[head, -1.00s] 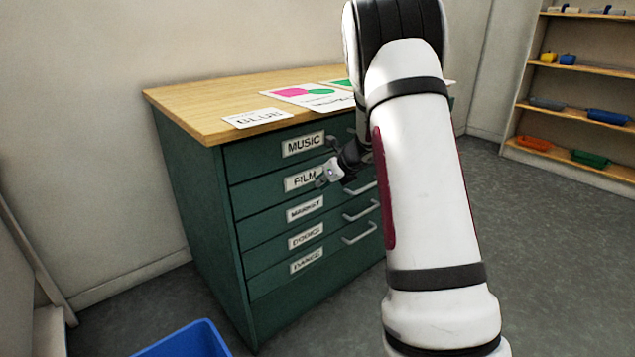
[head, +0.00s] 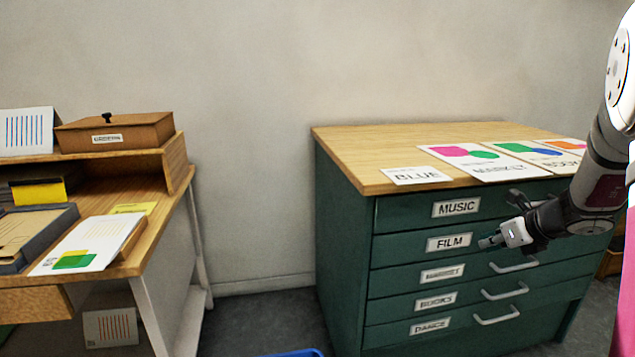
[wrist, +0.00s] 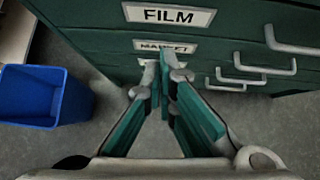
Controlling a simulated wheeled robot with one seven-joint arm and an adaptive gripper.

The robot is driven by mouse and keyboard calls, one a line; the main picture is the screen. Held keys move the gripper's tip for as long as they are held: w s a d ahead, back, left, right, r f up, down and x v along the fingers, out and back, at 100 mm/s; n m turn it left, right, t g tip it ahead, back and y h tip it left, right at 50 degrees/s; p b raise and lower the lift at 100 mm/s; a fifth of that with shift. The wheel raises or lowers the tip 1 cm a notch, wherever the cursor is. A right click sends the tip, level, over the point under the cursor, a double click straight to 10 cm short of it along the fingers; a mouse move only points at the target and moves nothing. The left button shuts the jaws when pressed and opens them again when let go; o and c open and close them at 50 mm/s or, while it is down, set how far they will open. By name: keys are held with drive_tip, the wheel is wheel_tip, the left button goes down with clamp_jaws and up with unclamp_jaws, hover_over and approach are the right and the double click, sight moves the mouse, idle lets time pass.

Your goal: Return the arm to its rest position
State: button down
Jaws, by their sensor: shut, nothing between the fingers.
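My gripper (head: 492,241) is at the right of the head view, in front of the green drawer cabinet (head: 341,240) at about the height of the FILM drawer (head: 402,247). In the wrist view my gripper (wrist: 160,78) points toward the cabinet front, its fingertips close together with nothing between them. The FILM label (wrist: 169,16) is just above the fingertips there. My arm comes in from the right edge of the head view; part of it is out of frame.
A blue bin (wrist: 42,97) stands on the floor left of the gripper. A wooden desk (head: 168,235) with papers and a brown box (head: 115,133) is at the left. Posters (head: 481,160) and a BLUE card (head: 417,176) lie on the cabinet top. Drawer handles (head: 514,266) stick out.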

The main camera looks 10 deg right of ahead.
drive_tip(key=s+a+r+n+g+y, duration=0.1)
drive_tip(key=s+a+r+n+y, duration=0.1)
drive_tip(key=s+a+r+n, duration=0.5)
drive_tip(key=s+a+n+g+y, duration=0.15)
drive_tip(key=a+n, duration=0.25)
drive_tip(key=a, duration=0.6)
drive_tip(key=s+a+r+n+g+y, duration=0.1)
drive_tip(key=s+a+r+n, duration=0.4)
drive_tip(key=a, duration=0.4)
drive_tip(key=s+a+n+g, duration=0.2)
drive_tip(key=s+a+n, duration=0.15)
drive_tip(key=s, duration=0.25)
drive_tip(key=s+a+n+g, duration=0.1)
drive_tip(key=s+a+n, duration=0.1)
drive_tip(key=s+n, duration=0.4)
drive_tip(key=s+d+f+n+g+h, duration=0.1)
drive_tip(key=s+f+n+h, duration=0.2)
drive_tip(key=s, duration=0.5)
drive_tip(key=s+d+f+n+g+h, duration=0.1)
drive_tip(key=s+d+n+h, duration=0.1)
drive_tip(key=s+n, duration=0.4)
wheel_tip(320, 180, up, 29)
drive_tip(key=s+t+p, duration=0.1)
drive_tip(key=t+p, duration=0.2)
drive_tip(key=p, duration=2.4)
drive_tip(key=shift+s+d+f+t, duration=0.15)
drive_tip(key=shift+s+d+t, duration=0.15)
drive_tip(key=shift+s+t, duration=0.1)
drive_tip(key=shift+h, duration=0.25)
